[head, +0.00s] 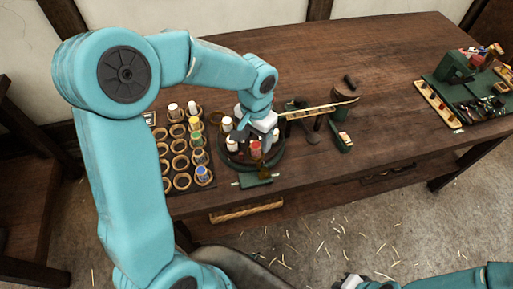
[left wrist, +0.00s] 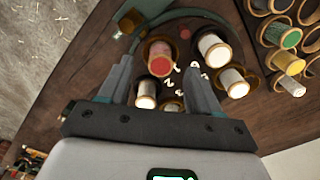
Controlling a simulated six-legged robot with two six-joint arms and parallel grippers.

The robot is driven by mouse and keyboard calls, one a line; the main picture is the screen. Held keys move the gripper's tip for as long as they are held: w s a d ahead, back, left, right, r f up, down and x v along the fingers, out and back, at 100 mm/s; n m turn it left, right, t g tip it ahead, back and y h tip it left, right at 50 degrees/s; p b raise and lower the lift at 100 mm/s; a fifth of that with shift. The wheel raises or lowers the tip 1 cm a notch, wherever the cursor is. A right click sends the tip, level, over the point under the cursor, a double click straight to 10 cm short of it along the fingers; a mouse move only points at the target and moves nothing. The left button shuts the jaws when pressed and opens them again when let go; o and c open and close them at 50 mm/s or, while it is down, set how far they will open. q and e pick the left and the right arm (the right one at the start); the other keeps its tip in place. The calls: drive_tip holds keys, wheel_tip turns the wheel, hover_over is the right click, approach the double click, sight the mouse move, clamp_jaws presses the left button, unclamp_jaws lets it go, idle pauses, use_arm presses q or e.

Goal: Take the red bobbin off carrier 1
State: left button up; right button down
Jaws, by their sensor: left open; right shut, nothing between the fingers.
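The red bobbin (head: 256,150) stands on the round dark carrier plate (head: 236,164) near the table's front edge. In the left wrist view the red bobbin (left wrist: 159,56) sits in a wooden cup, between the lines of my two fingers. White bobbins (left wrist: 213,50) stand around it on the plate. My left gripper (left wrist: 160,68) is open and empty; in the head view (head: 262,134) it hangs over the plate, close to the red bobbin. Whether a finger touches it, I cannot tell. White numerals on the plate are partly hidden. My right gripper (head: 350,281) is shut, low at the bottom edge, away from the table.
A rack of wooden rings (head: 180,161) with several coloured bobbins stands left of the plate. A long wooden strip (head: 318,109) and a brown drum (head: 345,101) lie to the right. A green workstation (head: 468,85) is far right. The table's back middle is clear.

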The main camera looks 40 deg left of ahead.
sight(256, 145)
use_arm(q)
wheel_tip(256, 145, down, 3)
drive_tip(key=shift+a+f, duration=0.1)
drive_tip(key=shift+f, duration=0.05)
drive_tip(key=c, duration=1.1)
